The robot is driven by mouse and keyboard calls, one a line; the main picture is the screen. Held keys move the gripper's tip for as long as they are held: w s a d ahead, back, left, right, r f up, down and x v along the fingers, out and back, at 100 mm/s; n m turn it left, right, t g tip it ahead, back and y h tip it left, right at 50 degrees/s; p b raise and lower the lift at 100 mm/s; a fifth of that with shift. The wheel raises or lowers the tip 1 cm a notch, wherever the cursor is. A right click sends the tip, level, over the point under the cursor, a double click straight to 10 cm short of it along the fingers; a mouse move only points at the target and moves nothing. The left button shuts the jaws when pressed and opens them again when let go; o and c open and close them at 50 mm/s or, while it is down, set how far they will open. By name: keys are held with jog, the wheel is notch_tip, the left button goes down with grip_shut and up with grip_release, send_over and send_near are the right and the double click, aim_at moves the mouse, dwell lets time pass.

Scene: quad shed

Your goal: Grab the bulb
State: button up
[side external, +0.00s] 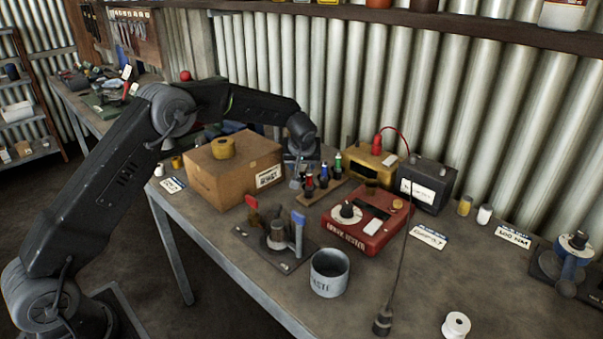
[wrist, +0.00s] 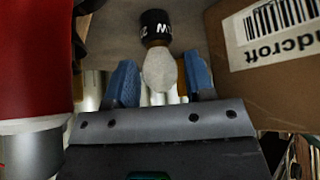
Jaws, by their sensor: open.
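The bulb (wrist: 160,70) is pale and rounded with a brownish collar, and it shows in the middle of the wrist view. Its collar end meets a black cylinder (wrist: 155,24) with white lettering. My gripper (wrist: 158,62) is open, with one blue finger on each side of the bulb and a visible gap at both sides. I cannot tell whether the fingers are level with the bulb in depth.
In the wrist view the box (wrist: 270,55) is close on the right and a red object (wrist: 32,60) is close on the left. A rack of coloured bottles (side external: 324,184), a red tester (side external: 370,222) and a grey cup (side external: 330,273) stand on the bench.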

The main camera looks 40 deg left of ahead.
jog(key=shift+c, duration=0.3)
jog(key=c, duration=0.6)
jog(key=shift+c, duration=0.2)
